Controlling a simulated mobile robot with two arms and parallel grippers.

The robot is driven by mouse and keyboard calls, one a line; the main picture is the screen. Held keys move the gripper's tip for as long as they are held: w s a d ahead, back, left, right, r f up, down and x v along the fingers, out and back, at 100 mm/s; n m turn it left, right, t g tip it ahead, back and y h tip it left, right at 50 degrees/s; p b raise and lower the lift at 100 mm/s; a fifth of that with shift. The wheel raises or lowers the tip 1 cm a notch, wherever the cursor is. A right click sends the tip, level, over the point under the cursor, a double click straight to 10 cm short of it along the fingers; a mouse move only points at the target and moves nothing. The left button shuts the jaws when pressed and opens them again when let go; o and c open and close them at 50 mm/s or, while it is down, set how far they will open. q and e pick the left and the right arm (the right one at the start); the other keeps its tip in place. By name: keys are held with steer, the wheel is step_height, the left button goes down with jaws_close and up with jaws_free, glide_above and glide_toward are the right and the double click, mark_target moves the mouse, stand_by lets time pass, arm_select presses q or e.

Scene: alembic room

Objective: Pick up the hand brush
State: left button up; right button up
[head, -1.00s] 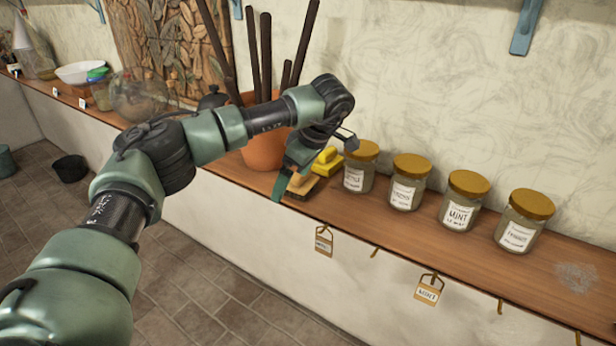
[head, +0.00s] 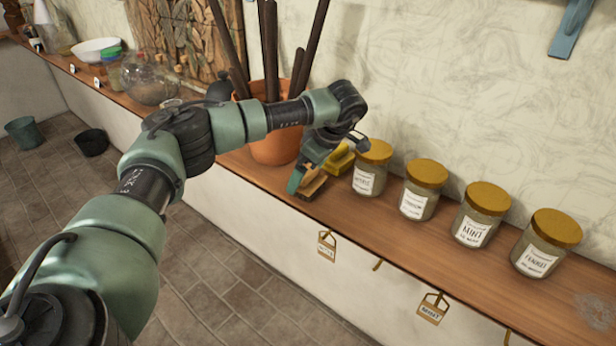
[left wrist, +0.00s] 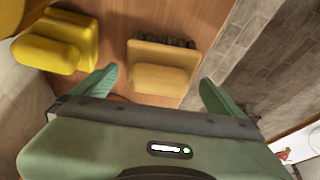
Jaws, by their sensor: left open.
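The hand brush (left wrist: 163,66) lies on the wooden shelf, with a tan wooden body and dark bristles along its far side in the left wrist view. In the head view the brush (head: 314,184) shows partly, behind my gripper's finger. My left gripper (head: 306,172) is over it near the shelf's front edge. In the left wrist view the open fingers (left wrist: 160,86) stand to either side of the brush's near part, with nothing between them touching that I can make out. My right gripper is not in view.
A yellow brush-like object (left wrist: 60,42) lies close beside the hand brush. Several labelled jars (head: 368,168) stand to the right on the shelf (head: 400,243). A terracotta pot (head: 272,150) with dark sticks stands behind my gripper. Tags hang from the shelf's front edge.

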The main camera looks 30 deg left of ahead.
arm_select(q)
steer(key=shift+x, duration=1.4)
steer(key=c, duration=1.4)
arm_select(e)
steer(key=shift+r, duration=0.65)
arm_select(q)
steer(key=shift+r, duration=0.1)
